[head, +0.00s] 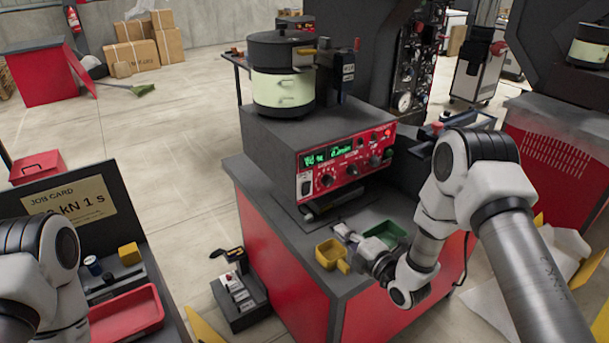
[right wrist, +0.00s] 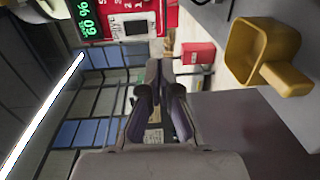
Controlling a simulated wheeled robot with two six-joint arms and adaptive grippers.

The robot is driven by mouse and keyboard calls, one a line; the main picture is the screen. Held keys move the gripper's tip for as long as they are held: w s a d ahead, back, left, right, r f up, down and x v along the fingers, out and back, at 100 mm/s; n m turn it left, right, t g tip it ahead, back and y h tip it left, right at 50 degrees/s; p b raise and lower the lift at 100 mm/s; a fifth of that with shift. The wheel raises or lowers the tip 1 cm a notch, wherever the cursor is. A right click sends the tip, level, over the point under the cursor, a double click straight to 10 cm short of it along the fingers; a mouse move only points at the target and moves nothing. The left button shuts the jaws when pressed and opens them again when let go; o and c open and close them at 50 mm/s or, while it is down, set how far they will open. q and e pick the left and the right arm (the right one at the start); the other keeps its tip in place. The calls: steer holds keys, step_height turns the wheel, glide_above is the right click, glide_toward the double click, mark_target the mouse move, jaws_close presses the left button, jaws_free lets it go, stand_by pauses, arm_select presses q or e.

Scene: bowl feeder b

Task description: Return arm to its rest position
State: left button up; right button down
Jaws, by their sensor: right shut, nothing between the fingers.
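My right arm (head: 455,205) comes in from the right in the head view and bends down to the bench front. My right gripper (head: 343,232) is small there, just above a yellow scoop-like cup (head: 328,254) and left of a green tray (head: 386,233). In the right wrist view the gripper (right wrist: 158,65) has its fingers together with nothing between them. The yellow cup (right wrist: 262,48) is to the right, apart from the fingers. My left arm (head: 45,265) shows at the lower left; its gripper is out of the picture.
A grey and red control unit (head: 345,165) with green displays stands on the bench, with a round bowl feeder (head: 282,85) on top. At left are a job card (head: 70,200) and a red tray (head: 127,316).

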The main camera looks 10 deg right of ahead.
steer(key=s+a+f+g, duration=0.1)
steer(key=s+f, duration=0.1)
steer(key=s+f+g, duration=0.1)
steer(key=s+f, duration=0.1)
steer(key=f, duration=0.1)
steer(key=s+a+f+m+g, duration=0.1)
steer(key=s+f, duration=0.2)
steer(key=shift+a+f, duration=0.25)
steer(key=shift+a, duration=0.05)
steer(key=s+f+m+g+h, duration=0.3)
steer(key=s+f+m+g, duration=0.25)
steer(key=s+f, duration=0.45)
steer(key=s+d+m+g+h, duration=0.1)
steer(key=s+m+g, duration=0.3)
steer(key=s+m, duration=0.4)
steer(key=s+d+f+m+g+h, duration=0.1)
steer(key=s+d+m+g, duration=0.2)
steer(key=s+m, duration=0.5)
steer(key=s, duration=0.4)
steer(key=shift+s+f+g+h, duration=0.2)
steer(key=shift+s+g+h, duration=0.15)
steer(key=shift+s+h, duration=0.05)
